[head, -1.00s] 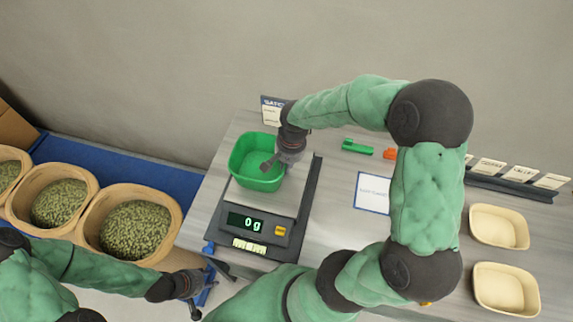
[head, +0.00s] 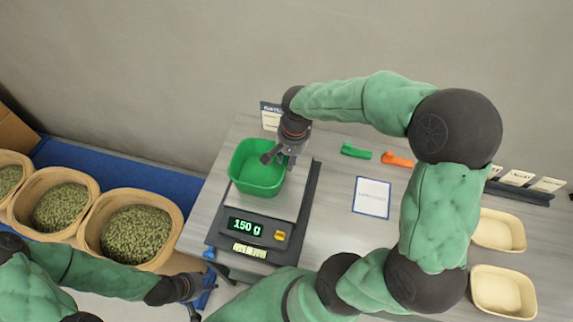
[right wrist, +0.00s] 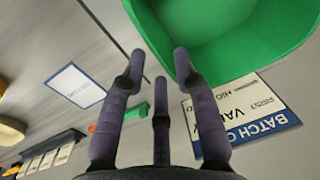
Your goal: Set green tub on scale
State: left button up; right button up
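The green tub (head: 258,170) sits upright on the plate of the scale (head: 243,234), toward its back left. The scale display reads 150 g. My right gripper (head: 279,160) is at the tub's right rim. In the right wrist view its fingers (right wrist: 159,62) are spread with nothing between them, and one fingertip overlaps the edge of the green tub (right wrist: 250,50); I cannot tell whether it touches.
Several bins of green pellets (head: 132,232) stand at the left. A sign (head: 270,116) stands behind the scale.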

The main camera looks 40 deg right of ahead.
jog(key=r, duration=0.5)
jog(key=shift+s+d+r+p, duration=0.1)
jog(key=shift+s+d+p, duration=0.1)
jog(key=shift+p, duration=0.15)
dwell(1.0)
